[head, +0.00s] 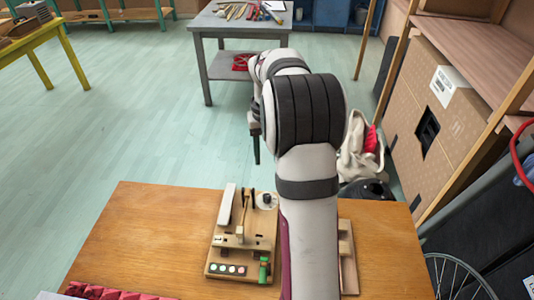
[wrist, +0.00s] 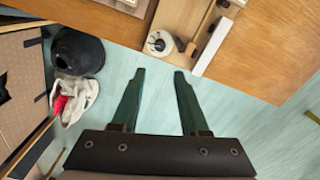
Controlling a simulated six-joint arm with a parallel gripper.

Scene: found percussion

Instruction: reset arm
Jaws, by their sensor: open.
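My gripper (wrist: 158,78) shows in the wrist view with its two dark green fingers spread apart and nothing between them. It hangs over the floor just past the table's edge. In the head view my arm rises from the front and reaches over the wooden table (head: 140,235); one dark finger shows at its left side, and the rest of the gripper is hidden by the arm. A wooden board with percussion parts (head: 228,246) lies on the table left of my arm. It carries a white bar, a round white piece and a row of coloured dots.
A second wooden piece (head: 347,255) lies right of my arm, partly hidden. A cardboard box (head: 440,105) and a pale bag (head: 360,160) stand at the right. A grey table (head: 215,25) stands behind.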

